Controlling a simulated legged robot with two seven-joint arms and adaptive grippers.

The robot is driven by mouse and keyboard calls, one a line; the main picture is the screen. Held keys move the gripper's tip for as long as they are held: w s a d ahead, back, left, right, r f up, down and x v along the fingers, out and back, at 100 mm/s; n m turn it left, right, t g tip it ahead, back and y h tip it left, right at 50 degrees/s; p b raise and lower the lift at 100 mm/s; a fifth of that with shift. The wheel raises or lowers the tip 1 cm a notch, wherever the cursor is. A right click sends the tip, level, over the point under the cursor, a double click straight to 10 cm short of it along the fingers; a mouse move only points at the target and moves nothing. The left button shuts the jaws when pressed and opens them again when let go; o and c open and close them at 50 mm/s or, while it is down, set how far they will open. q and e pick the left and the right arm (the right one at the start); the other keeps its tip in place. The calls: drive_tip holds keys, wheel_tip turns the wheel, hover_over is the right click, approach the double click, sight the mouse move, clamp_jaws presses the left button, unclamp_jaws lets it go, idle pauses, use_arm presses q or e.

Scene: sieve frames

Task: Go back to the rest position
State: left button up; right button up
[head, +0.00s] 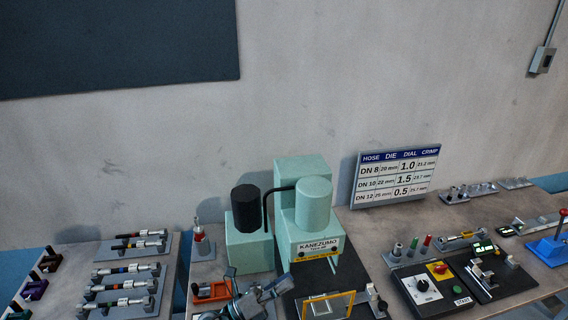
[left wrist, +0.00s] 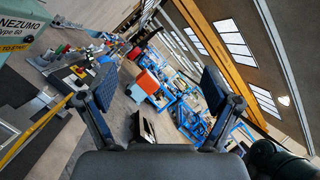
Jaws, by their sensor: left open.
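My left gripper (head: 258,300) is at the bottom middle of the head view, in front of the green crimping machine (head: 313,210). In the left wrist view my left gripper (left wrist: 155,100) shows two dark padded fingers spread wide apart, with nothing between them. Part of the machine also shows at the left edge of the left wrist view (left wrist: 20,22). My right gripper is in neither view.
An orange-red holder (head: 212,291) lies just left of my left gripper. A yellow-framed clear guard (head: 328,306) stands close on its right. Hose racks (head: 127,295) lie on the left table. A control box (head: 425,288) and dial chart (head: 395,178) are at the right.

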use_arm(q)
drive_tip(key=w+a+f+n+t+y, duration=0.1)
drive_tip(key=a+f+n+t+y, duration=0.45)
drive_tip(key=n, duration=0.75)
drive_tip(key=w+a+f+n+t+y, duration=0.1)
drive_tip(key=a+f+n+t+y, duration=0.2)
drive_tip(key=a+n+t+y, duration=0.55)
drive_tip(key=s+a+f+n+g+y, duration=0.5)
drive_tip(key=a+f+n+g+y, duration=0.25)
drive_tip(key=f+n, duration=0.35)
drive_tip(key=s+f+n+g+h, duration=0.1)
drive_tip(key=s+f+n+g, duration=0.1)
drive_tip(key=s+f+g, duration=0.75)
drive_tip(key=s+f+n+g, duration=0.25)
drive_tip(key=s+f, duration=0.25)
drive_tip(key=s, duration=0.9)
wheel_tip(320, 180, down, 30)
drive_tip(key=b, duration=0.5)
drive_tip(key=s+a+f+g+b, duration=0.1)
drive_tip(key=s+f+b, duration=0.1)
drive_tip(key=s+f, duration=0.7)
drive_tip(key=s+a+f+g+b, duration=0.1)
drive_tip(key=s+a+f+b, duration=0.1)
drive_tip(key=s+f, duration=0.8)
wheel_tip(320, 180, down, 4)
drive_tip(key=shift+a+r+b, duration=0.1)
drive_tip(key=shift+a+b, duration=0.15)
drive_tip(key=shift+b, duration=0.25)
